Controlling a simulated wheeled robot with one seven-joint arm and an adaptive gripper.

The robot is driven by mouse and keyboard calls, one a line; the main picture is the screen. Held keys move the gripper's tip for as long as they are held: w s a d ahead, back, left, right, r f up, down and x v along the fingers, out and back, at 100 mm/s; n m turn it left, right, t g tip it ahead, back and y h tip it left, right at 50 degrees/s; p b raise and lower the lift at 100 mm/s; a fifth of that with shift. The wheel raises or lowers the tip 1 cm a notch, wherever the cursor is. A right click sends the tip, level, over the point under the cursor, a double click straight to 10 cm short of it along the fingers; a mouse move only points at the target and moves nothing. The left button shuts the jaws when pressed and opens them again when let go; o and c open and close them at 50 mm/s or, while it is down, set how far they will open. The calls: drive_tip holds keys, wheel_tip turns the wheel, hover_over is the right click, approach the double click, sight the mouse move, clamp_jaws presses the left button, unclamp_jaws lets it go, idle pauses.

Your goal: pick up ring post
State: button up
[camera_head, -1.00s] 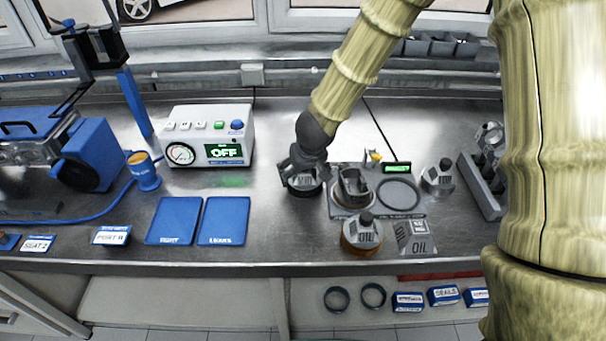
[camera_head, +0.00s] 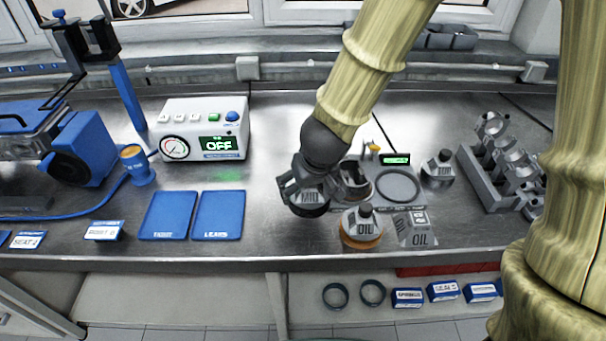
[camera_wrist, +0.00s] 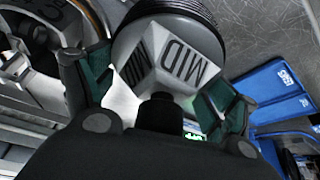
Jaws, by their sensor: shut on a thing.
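The ring post marked MID (camera_head: 311,197) has a pale angular labelled body above a dark round ring part. My gripper (camera_head: 303,184) is shut on it, left of the round fixture on the bench. In the wrist view the MID post (camera_wrist: 178,60) sits between my green-padded fingers, with its dark ridged rings at the top of the picture. It appears to be held above the bench, though the gap under it is hard to see. Another post marked OIL (camera_head: 363,229) stands on an orange-brown base, and a third similar post (camera_head: 438,169) stands farther right.
The round fixture plate (camera_head: 398,186) lies close right of my gripper. Blue mats (camera_head: 218,216) and a tester reading OFF (camera_head: 203,130) are to the left. Bare bench lies between mats and gripper.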

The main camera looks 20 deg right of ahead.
sight(311, 199)
drive_tip(key=shift+s+a, duration=0.1)
drive_tip(key=shift+s, duration=0.85)
drive_tip(key=shift+f+b, duration=0.1)
drive_tip(key=shift+b, duration=0.8)
drive_tip(key=shift+s+a+b, duration=0.1)
drive_tip(key=shift+s+b, duration=0.05)
drive_tip(key=shift+b, duration=0.2)
drive_tip(key=shift+s+b, duration=0.1)
drive_tip(key=shift+b, duration=0.3)
drive_tip(key=shift+s+b, duration=0.5)
drive_tip(key=shift+b, duration=0.6)
drive_tip(key=shift+s+b, duration=0.1)
drive_tip(key=shift+b, duration=0.2)
drive_tip(key=shift+s+r+b, duration=0.25)
drive_tip(key=shift+b, duration=0.3)
